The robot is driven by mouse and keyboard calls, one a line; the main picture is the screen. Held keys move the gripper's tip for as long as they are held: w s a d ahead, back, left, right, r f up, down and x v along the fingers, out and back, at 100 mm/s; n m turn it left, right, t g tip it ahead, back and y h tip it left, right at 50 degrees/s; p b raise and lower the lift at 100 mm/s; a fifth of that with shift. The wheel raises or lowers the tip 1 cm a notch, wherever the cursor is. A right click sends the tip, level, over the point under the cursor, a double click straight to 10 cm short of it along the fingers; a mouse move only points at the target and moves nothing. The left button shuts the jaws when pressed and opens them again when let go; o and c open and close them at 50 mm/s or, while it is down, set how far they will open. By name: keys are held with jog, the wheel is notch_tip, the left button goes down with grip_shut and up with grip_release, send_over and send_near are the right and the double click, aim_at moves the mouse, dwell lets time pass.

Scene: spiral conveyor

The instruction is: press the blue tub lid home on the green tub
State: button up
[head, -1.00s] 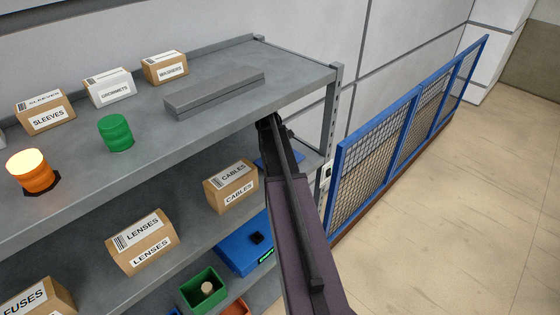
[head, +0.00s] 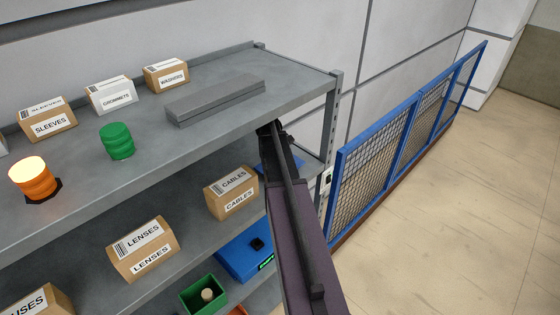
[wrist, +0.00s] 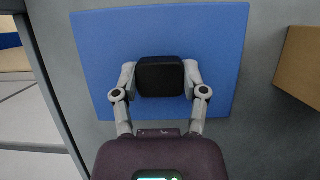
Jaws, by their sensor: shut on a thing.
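The blue lid (wrist: 108,50) is a flat plate with a black block-shaped handle (wrist: 160,77) in its middle. My gripper (wrist: 160,80) is shut on that handle, one finger on each side. In the head view the lid (head: 238,180) shows partly at middle-shelf level, behind the CABLES box and my arm; my fingertips are hidden there. I cannot tell whether the lid touches the shelf. An open green tub (head: 188,298), with a light-brown cylinder inside, stands on the shelf below, apart from the lid. My arm hides part of the middle shelf.
The CABLES box (head: 231,192) stands close left of the lid; a carton (wrist: 302,65) shows beside it in the wrist view. A blue unit (head: 238,258) sits lower. A shelf post (head: 333,130) and blue mesh fence (head: 400,140) bound the right. A green jar (head: 117,141) stands above.

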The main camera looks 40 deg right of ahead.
jog(key=shift+r+p, duration=1.3)
jog(key=shift+r, duration=0.2)
jog(key=w, duration=0.6)
jog(key=w+a, duration=0.1)
jog(key=w, duration=0.5)
jog(key=w+a, duration=0.1)
jog(key=w, duration=0.5)
jog(key=o, duration=0.4)
jog(key=shift+d, duration=0.1)
jog(key=shift+c, duration=0.2)
jog(key=shift+s, duration=0.1)
jog(key=shift+c, duration=0.7)
